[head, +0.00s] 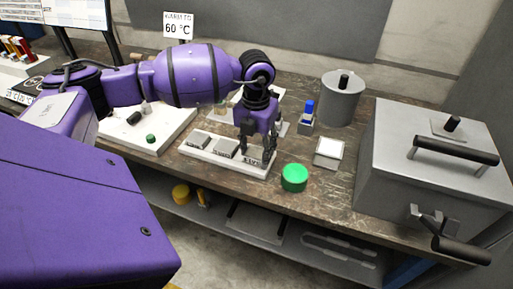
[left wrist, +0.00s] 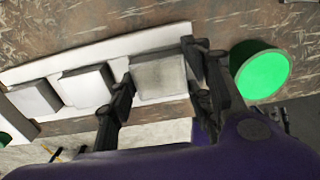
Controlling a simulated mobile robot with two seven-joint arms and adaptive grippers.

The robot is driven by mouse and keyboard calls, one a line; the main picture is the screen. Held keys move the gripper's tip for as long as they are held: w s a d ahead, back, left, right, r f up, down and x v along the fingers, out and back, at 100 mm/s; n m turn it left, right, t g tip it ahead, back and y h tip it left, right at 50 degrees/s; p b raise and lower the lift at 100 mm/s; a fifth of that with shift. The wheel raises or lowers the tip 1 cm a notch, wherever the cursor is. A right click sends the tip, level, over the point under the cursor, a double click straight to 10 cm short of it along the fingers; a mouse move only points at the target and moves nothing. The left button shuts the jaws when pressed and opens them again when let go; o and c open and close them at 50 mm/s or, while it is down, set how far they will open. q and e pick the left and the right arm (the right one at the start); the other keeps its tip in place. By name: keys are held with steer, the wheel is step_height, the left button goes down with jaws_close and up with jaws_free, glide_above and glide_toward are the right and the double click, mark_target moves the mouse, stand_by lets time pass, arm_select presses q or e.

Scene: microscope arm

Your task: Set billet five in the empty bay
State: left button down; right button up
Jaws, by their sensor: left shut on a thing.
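A white rack (head: 232,165) lies on the bench, with grey square billets in a row along it. The left billet (head: 199,141) and the middle billet (head: 226,148) sit in it; they also show in the left wrist view (left wrist: 35,98) (left wrist: 88,86). My left gripper (head: 259,154) points down over the right end of the rack. In the left wrist view its fingers (left wrist: 162,85) are shut on a third grey billet (left wrist: 160,76), one at each side. That billet lines up with the right end of the rack; whether it rests there or hangs just above is unclear. No billet number is readable.
A green round object (head: 294,177) stands just right of the rack. Beyond are a white-topped block (head: 328,152), a blue-topped item (head: 308,110), a grey canister (head: 341,98) and a large grey box with handles (head: 430,155). A white board (head: 160,135) lies left.

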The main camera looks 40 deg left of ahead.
mark_target(256, 152)
arm_select(q)
steer(key=shift+f, duration=0.15)
steer(key=c, duration=0.9)
jaws_free()
step_height(256, 152, up, 13)
